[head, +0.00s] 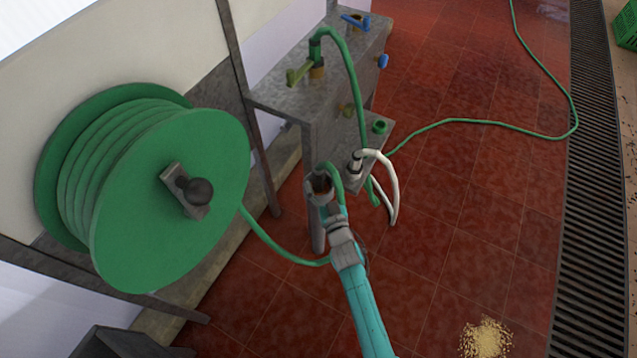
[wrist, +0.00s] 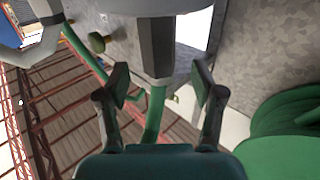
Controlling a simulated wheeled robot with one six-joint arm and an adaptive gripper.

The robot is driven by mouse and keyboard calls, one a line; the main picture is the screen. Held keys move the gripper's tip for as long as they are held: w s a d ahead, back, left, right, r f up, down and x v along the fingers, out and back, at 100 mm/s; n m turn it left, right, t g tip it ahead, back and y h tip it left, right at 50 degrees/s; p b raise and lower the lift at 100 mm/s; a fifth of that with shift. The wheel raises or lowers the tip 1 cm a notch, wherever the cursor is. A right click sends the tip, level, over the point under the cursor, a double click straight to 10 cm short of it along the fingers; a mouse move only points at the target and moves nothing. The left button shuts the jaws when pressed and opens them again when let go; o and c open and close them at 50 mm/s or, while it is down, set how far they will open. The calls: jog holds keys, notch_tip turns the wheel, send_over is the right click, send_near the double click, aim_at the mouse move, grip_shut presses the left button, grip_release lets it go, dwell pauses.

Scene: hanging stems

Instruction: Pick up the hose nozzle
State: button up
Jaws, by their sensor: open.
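In the wrist view, a dark grey, angular piece that looks like the hose nozzle (wrist: 156,48) is under a pale grey round part at the top. A green hose (wrist: 155,115) runs from its near end toward my palm. My gripper (wrist: 161,76) is open, with one finger on each side of the nozzle's near end and visible gaps on both sides. In the head view, my gripper (head: 323,192) is at the front lower corner of the metal stand, beside a green hose. The nozzle cannot be made out clearly there.
A large green hose reel (head: 165,200) stands at the left. The metal stand (head: 290,95) carries taps and a green hose. A white hose (head: 391,180) loops just right of my gripper. Red tiled floor (head: 450,230) is open to the right, beside a drain grate (head: 590,150).

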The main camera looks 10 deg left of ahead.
aim_at(320, 178)
jog(key=shift+x, duration=2.25)
jog(key=c, duration=1.2)
